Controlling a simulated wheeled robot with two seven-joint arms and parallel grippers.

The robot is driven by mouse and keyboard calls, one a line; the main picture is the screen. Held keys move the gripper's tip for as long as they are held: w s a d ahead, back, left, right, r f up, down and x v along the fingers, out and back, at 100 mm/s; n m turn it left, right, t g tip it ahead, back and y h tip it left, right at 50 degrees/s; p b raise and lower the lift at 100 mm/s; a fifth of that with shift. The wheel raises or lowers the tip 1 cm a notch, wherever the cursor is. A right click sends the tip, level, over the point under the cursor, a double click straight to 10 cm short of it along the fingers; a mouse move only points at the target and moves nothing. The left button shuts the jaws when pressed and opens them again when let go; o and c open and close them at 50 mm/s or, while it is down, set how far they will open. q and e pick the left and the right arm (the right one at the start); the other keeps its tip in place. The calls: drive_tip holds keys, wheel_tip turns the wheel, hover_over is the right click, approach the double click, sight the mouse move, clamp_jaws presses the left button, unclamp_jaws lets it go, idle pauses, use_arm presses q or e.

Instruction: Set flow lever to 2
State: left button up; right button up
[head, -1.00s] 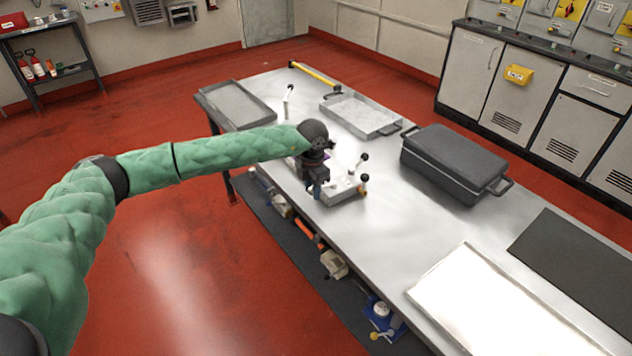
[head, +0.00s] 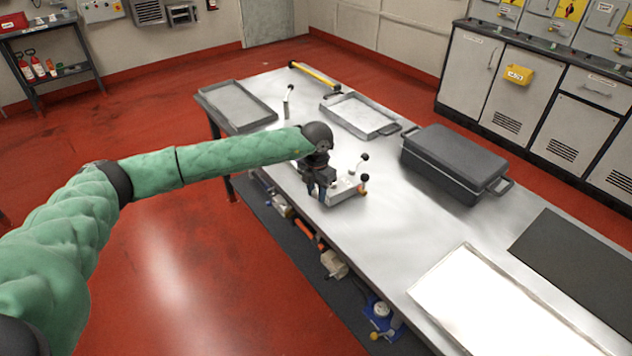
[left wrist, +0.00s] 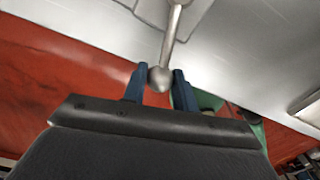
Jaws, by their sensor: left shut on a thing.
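A small light-coloured lever unit (head: 343,190) sits near the left edge of the steel table. Two short levers with dark knobs (head: 364,178) stand at its right side. My left gripper (head: 322,191) is at the unit's left end and hides part of it. In the left wrist view a metal lever with a round knob (left wrist: 160,79) comes down between the two blue fingers, and my left gripper (left wrist: 160,73) is shut on that knob. I cannot read any position numbers or labels on the unit. My right gripper is not in view.
The steel table (head: 400,232) has bare room right of the unit. A dark lidded case (head: 455,160), a shallow tray (head: 360,115) and a grey tray (head: 237,105) lie around it. Another lever stand (head: 288,95) is behind my gripper. A white panel (head: 500,305) lies at front.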

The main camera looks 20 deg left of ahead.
sight(317, 189)
use_arm(q)
drive_tip(key=o, duration=0.9)
drive_tip(key=shift+r, duration=0.1)
drive_tip(key=shift+r+p, duration=0.6)
drive_tip(key=shift+r, duration=2.8)
